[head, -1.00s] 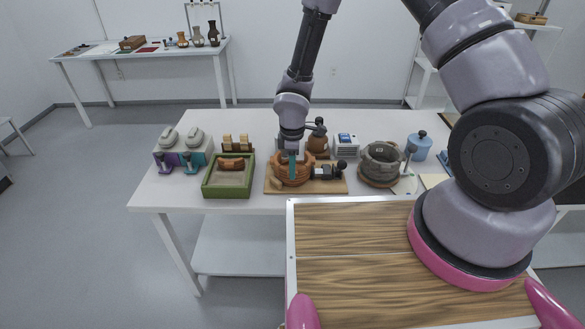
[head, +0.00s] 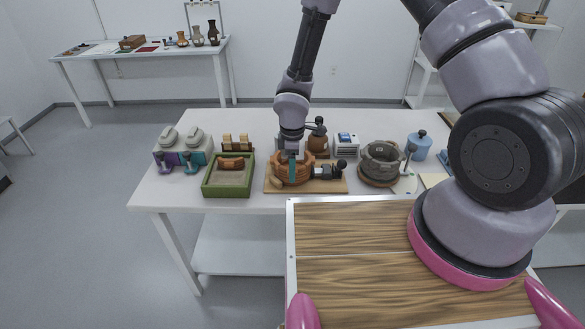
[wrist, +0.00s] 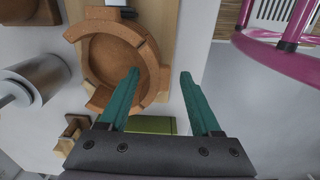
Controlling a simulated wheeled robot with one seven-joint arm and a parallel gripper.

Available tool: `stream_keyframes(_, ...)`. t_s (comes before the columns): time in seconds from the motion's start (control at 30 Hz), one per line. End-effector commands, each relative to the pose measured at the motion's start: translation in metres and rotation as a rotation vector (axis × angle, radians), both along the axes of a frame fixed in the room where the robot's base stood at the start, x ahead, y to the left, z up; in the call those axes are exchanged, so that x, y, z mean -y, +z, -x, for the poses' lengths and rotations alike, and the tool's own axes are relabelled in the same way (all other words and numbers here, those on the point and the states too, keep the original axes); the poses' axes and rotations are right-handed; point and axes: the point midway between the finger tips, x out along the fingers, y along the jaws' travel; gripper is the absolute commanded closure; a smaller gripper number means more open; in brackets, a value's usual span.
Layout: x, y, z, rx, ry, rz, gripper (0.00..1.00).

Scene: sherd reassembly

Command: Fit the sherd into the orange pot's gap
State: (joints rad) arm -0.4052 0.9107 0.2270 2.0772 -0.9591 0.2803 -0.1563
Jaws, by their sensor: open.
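The orange pot (head: 306,175) stands on a wooden board near the middle of the table. In the wrist view it shows from above as a ring (wrist: 92,62) with an uneven, stepped rim. My gripper (head: 292,181) is at the pot's front side, pointing down. Its teal fingers (wrist: 160,73) are open, one over the pot's inside and one outside the wall. A reddish-brown piece (head: 232,163), like a sherd, lies in the green tray (head: 227,193) to the left. I cannot tell whether the wall between my fingers is a separate sherd or where the gap is.
A dark clamp (head: 330,171) adjoins the pot on the right. A grey pot (head: 381,163) stands farther right, with a blue jar (head: 419,147) behind it. Wooden blocks (head: 236,143) stand behind the green tray. The table's front left is clear.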

Motion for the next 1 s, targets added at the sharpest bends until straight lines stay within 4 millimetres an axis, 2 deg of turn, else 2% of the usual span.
stream_keyframes(0.17, 0.0, 0.009, -0.001, 0.002, -0.001, -0.002, 0.35)
stream_keyframes(0.5, 0.0, 0.074, -0.001, 0.004, -0.003, -0.002, 0.35)
stream_keyframes(0.63, 0.0, 0.094, 0.0, 0.002, -0.002, -0.002, 0.35)
stream_keyframes(0.8, 0.0, 0.106, 0.001, 0.0, -0.002, 0.0, 0.35)
stream_keyframes(1.0, 0.0, 0.108, 0.002, -0.001, 0.0, 0.0, 0.35)
